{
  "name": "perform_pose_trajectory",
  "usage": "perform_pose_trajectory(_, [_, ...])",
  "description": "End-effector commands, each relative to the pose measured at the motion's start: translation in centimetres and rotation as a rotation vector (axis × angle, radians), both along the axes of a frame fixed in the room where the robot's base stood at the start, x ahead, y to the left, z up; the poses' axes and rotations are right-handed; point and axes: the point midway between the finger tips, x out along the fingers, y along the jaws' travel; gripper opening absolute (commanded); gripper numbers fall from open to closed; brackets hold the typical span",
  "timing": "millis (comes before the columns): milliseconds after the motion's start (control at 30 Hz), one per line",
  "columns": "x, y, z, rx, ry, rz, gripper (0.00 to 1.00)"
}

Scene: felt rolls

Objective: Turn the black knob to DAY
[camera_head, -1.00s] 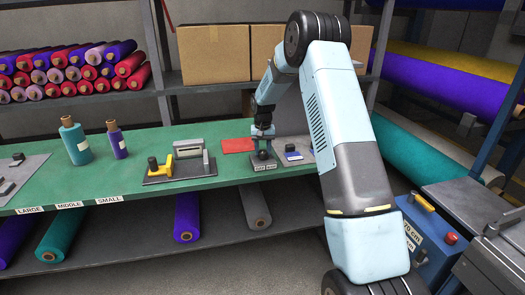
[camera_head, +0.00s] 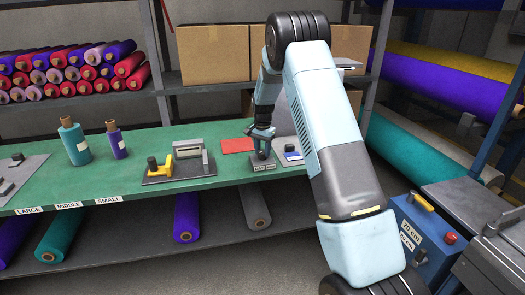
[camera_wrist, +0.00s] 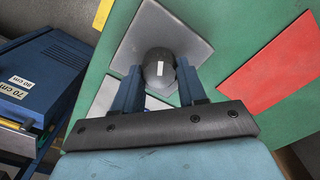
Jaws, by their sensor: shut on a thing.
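The black knob (camera_wrist: 158,82) shows in the wrist view between my two blue fingers, with a short white mark on its top running roughly up and down the picture. It is on a grey plate (camera_wrist: 190,42) on the green bench. My gripper (camera_wrist: 160,86) is shut on the knob from both sides. In the head view my gripper (camera_head: 262,145) is low over the plate (camera_head: 262,168), whose front edge has two small labels too small to read. The knob is mostly hidden there.
A red sheet (camera_head: 237,145) lies left of the plate and a small blue and white item (camera_head: 292,153) right of it. Left along the bench are a board with a yellow-handled device (camera_head: 182,168) and upright rolls (camera_head: 74,142). Cardboard boxes (camera_head: 213,55) stand on the shelf behind.

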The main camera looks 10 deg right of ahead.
Motion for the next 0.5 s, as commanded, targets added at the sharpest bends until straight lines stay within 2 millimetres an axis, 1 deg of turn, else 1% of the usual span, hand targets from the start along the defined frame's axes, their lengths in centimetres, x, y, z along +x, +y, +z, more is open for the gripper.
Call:
perform_pose_trajectory(33, [-0.03,0.37,-0.05,0.004,0.001,-0.001,0.11])
perform_pose_trajectory(400, [-0.04,0.43,-0.06,0.004,0.001,-0.003,0.11])
perform_pose_trajectory(433, [-0.03,0.44,-0.06,0.004,0.001,-0.003,0.42])
perform_pose_trajectory(500, [-0.03,0.41,-0.06,0.003,0.001,-0.003,0.49])
